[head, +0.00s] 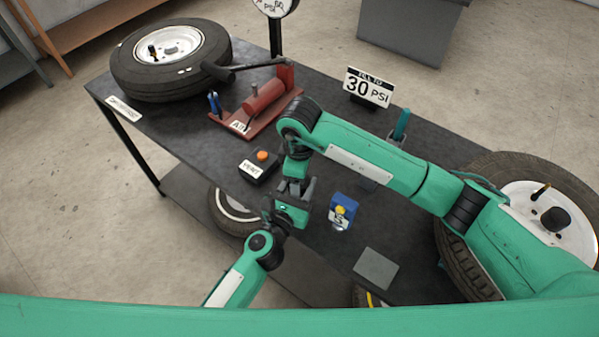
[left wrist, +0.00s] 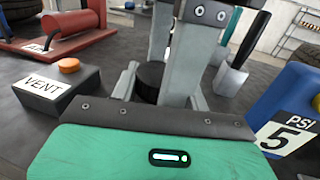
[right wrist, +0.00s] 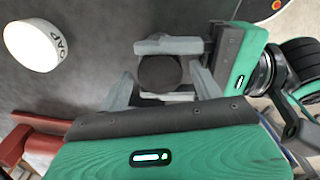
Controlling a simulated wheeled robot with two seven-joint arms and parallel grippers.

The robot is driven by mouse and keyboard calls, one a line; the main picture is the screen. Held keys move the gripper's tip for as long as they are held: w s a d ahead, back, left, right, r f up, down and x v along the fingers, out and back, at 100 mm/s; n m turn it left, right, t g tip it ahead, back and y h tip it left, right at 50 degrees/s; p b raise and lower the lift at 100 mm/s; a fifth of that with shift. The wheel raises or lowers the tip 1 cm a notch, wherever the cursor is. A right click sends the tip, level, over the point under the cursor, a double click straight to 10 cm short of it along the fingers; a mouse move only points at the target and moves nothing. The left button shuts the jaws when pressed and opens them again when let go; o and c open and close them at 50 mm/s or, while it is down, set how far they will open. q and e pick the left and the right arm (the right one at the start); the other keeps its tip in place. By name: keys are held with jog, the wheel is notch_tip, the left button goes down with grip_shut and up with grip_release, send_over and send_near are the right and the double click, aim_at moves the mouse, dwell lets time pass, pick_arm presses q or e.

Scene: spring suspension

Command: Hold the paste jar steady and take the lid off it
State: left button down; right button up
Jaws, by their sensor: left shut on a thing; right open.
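The paste jar is a small dark cylinder, seen between the fingers in the left wrist view (left wrist: 150,76). From above, in the right wrist view, its round dark top (right wrist: 160,73) shows; I cannot tell lid from body. My left gripper (head: 292,189) is shut on the jar from the side, its fingers on both sides of it. My right gripper (head: 297,166) points down over the jar and is open, its fingers astride the dark top. Whether they touch it is unclear. In the head view the grippers hide the jar.
A VENT box (head: 259,166) with an orange button stands close by, with a red tool (head: 262,100) behind it. A blue PSI 5 block (head: 342,212) and a grey plate (head: 375,268) lie to the right. A white round soap item (right wrist: 36,42) shows in the right wrist view.

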jog(key=c, duration=1)
jog(key=o, duration=1.1)
jog(key=shift+c, duration=0.2)
